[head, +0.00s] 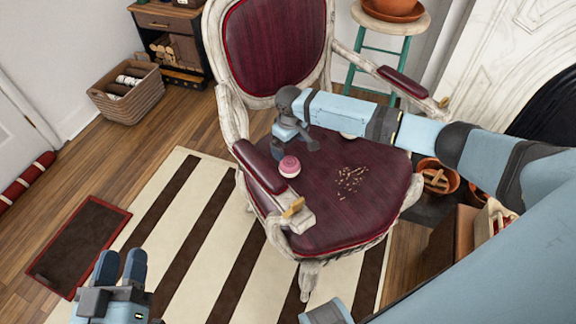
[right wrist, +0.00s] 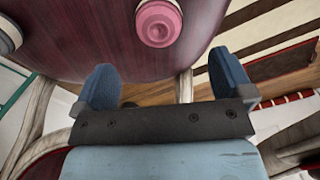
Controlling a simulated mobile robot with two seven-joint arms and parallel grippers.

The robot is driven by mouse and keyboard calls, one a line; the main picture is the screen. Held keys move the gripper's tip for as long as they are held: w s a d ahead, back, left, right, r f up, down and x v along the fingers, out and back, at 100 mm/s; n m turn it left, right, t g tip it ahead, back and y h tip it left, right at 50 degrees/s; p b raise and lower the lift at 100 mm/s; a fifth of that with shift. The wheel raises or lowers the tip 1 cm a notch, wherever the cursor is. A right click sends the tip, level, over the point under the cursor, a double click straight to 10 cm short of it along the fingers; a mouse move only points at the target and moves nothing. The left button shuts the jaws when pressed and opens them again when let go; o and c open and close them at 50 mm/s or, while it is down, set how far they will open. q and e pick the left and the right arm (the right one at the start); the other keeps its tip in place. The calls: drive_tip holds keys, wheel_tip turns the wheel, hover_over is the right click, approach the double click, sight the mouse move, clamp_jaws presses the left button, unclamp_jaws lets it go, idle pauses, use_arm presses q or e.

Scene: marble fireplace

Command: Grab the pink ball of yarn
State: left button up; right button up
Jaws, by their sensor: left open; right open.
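The pink ball of yarn (head: 289,166) sits on the dark red seat of the armchair (head: 322,215), near the left armrest. It also shows in the right wrist view (right wrist: 159,22) at the top, just beyond and between my open fingers. My right gripper (head: 295,145) is above the seat, just behind the ball, open and apart from it. In the right wrist view its two blue fingers (right wrist: 170,88) are spread with nothing between them. My left gripper (head: 121,267) is open and empty at the lower left, over the striped rug.
A pale object (right wrist: 8,38) lies on the seat, partly hidden behind my right arm in the head view. Crumbs (head: 351,180) are scattered on the seat. The wooden armrests (head: 262,168) rise beside it. A striped rug (head: 205,215) lies below; a basket (head: 127,95) stands back left.

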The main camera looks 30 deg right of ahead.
sight(291, 162)
wheel_tip(291, 162, down, 6)
drive_tip(key=shift+r+b, duration=0.25)
drive_tip(key=shift+b, duration=0.55)
drive_tip(key=shift+f, duration=0.5)
wheel_tip(291, 162, down, 5)
drive_tip(key=b, duration=0.3)
drive_tip(key=shift+d+f, duration=0.1)
drive_tip(key=shift+d, duration=0.05)
use_arm(q)
drive_tip(key=shift+d+f+m+g+h, duration=0.3)
drive_tip(key=shift+d+f+h, duration=0.45)
drive_tip(key=shift+f, duration=0.25)
use_arm(e)
drive_tip(key=c, duration=1)
